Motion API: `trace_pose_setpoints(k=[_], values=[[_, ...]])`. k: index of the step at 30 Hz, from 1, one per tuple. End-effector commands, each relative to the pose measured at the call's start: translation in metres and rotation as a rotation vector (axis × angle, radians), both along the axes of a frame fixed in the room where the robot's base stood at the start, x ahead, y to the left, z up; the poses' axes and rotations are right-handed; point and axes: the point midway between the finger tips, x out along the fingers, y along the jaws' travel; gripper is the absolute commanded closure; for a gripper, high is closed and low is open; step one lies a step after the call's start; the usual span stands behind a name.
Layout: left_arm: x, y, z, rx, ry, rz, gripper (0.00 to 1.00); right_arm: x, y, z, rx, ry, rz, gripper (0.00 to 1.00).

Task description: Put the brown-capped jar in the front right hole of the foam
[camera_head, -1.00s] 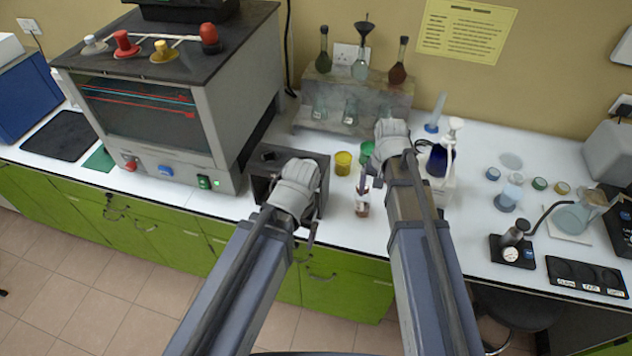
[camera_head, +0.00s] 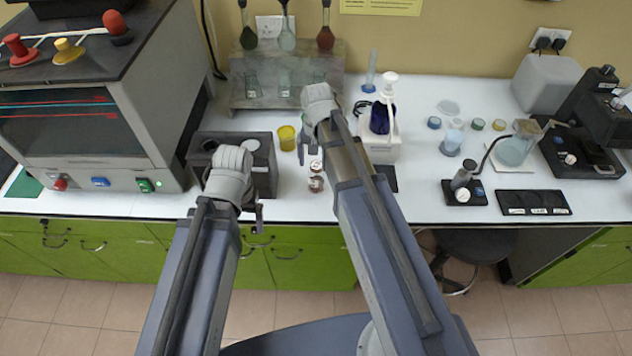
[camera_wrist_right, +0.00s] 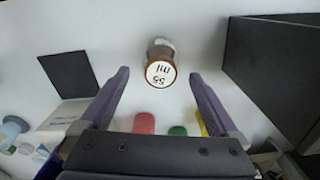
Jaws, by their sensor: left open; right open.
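The brown-capped jar (camera_head: 315,178) stands on the white bench, right of the dark foam block (camera_head: 264,181). In the right wrist view the jar (camera_wrist_right: 160,63) shows its round top, with a white "55 ml" label and a brown rim. My right gripper (camera_head: 312,143) is open above and behind the jar. In its wrist view the jar lies beyond the fingertips, between their lines, and untouched. The foam has a dark hole at its back left and a white disc at its back right. My left gripper (camera_head: 257,214) is open at the foam's front; its arm hides part of the foam, including front holes.
A yellow cup (camera_head: 287,138) stands behind the jar, between foam and right gripper. A black mat (camera_head: 383,179) and a pump bottle (camera_head: 388,105) are right of my right arm. An oven (camera_head: 75,150) stands left; a glassware rack (camera_head: 262,85) is behind.

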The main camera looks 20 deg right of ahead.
Motion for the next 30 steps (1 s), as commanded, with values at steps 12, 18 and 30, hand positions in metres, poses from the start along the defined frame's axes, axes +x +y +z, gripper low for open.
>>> trace_pose_setpoints(k=[12, 18, 30], values=[[0.0, 0.0, -0.048, 0.0, 0.0, 0.001, 0.09, -0.002, 0.003, -0.048, 0.0, 0.0, 0.0, 0.04], [0.0, 0.0, -0.047, 0.0, 0.0, 0.001, 0.09, -0.002, 0.003, -0.048, 0.0, 0.0, 0.0, 0.04], [0.0, 0.0, -0.047, 0.0, 0.0, 0.001, 0.09, -0.002, 0.003, -0.047, 0.0, 0.0, 0.0, 0.4]])
